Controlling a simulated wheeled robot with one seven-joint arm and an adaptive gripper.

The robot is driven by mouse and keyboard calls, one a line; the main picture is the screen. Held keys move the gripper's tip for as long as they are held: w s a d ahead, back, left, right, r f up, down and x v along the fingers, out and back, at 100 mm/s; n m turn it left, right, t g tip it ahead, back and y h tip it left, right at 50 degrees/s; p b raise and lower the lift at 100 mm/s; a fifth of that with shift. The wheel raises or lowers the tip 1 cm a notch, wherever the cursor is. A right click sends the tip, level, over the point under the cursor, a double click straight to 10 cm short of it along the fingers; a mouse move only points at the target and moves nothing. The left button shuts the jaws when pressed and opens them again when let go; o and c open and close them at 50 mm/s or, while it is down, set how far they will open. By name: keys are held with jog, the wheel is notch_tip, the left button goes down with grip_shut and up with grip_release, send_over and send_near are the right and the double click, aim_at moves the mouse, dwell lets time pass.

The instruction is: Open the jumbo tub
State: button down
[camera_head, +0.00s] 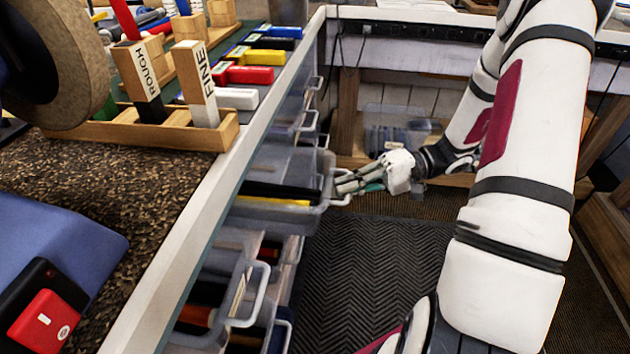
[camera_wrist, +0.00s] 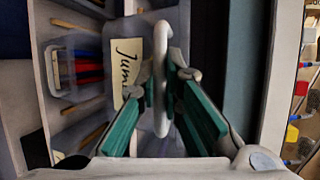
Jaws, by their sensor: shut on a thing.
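The jumbo tub is a clear plastic drawer under the bench's edge. Its cream label (camera_wrist: 127,70), of which "Jum" can be read, faces the wrist camera. In the head view the tub (camera_head: 268,214) juts out from the bench side, with dark and yellow long items showing inside. Its pale loop handle (camera_wrist: 162,122) runs upright between my fingers in the wrist view. My gripper (camera_head: 345,185) has green-padded fingers, also in the wrist view (camera_wrist: 162,82), shut on this handle. The fingertips partly hide the label.
More clear tubs with loop handles sit above and below; a lower one (camera_head: 245,290) also juts out. The bench top holds a wooden rack (camera_head: 140,133) and coloured grips (camera_head: 250,75). A dark floor mat (camera_head: 370,270) lies clear right of the tubs.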

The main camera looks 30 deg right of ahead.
jog(key=s+d+p, duration=0.1)
jog(key=s+d, duration=0.4)
jog(key=d, duration=0.3)
jog(key=shift+s, duration=0.25)
jog(key=c, duration=1.7)
grip_release()
jog(key=shift+a, duration=0.1)
jog(key=v, duration=1.2)
